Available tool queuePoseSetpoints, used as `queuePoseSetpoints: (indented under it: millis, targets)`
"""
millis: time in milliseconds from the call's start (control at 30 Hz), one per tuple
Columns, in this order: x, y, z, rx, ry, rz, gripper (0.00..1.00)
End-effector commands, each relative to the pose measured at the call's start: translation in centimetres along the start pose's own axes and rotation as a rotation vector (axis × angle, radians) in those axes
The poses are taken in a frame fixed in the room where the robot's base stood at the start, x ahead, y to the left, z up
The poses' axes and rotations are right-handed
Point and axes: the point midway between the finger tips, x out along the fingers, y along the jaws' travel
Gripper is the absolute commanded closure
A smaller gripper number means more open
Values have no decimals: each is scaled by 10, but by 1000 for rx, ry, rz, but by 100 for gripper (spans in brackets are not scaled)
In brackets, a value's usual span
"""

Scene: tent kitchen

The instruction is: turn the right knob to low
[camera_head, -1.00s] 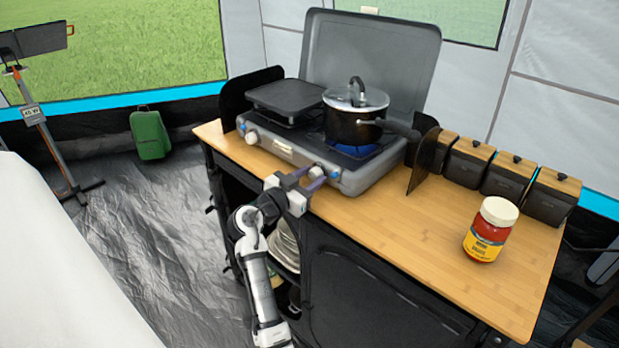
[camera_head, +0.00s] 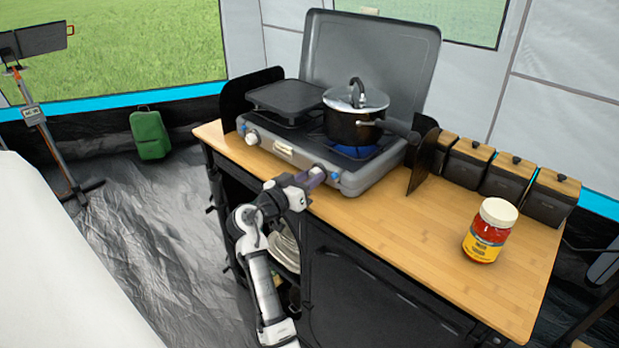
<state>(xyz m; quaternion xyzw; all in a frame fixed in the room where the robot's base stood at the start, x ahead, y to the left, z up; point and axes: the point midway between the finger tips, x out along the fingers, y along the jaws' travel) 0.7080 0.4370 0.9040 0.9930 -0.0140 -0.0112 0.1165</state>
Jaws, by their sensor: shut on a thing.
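The right knob (camera_head: 320,167) is on the front of the grey camping stove (camera_head: 372,180), below the pot side. My gripper (camera_head: 314,177) is at the stove front, shut on the right knob, and its fingers cover most of it. The knob's pointer and setting cannot be read. A blue glow (camera_head: 355,152) shows at the burner under the black pot (camera_head: 352,127) with its glass lid. The left knob (camera_head: 252,139) is in clear view farther left, apart from my gripper.
The stove stands on a wooden counter (camera_head: 440,240). A red jar with a white lid (camera_head: 487,230) stands at the right, and several dark canisters (camera_head: 510,178) line the back. The pot handle points right. The counter's front middle is clear.

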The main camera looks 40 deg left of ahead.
Motion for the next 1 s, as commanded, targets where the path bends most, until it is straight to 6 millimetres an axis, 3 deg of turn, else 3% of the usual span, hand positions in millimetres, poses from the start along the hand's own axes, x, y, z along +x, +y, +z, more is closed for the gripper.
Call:
queuePoseSetpoints:
  millis: [600, 1000]
  targets:
    - [0, -1, -3, -587, -31, 5, 92]
    - [0, -2, -2, -884, -47, 6, 92]
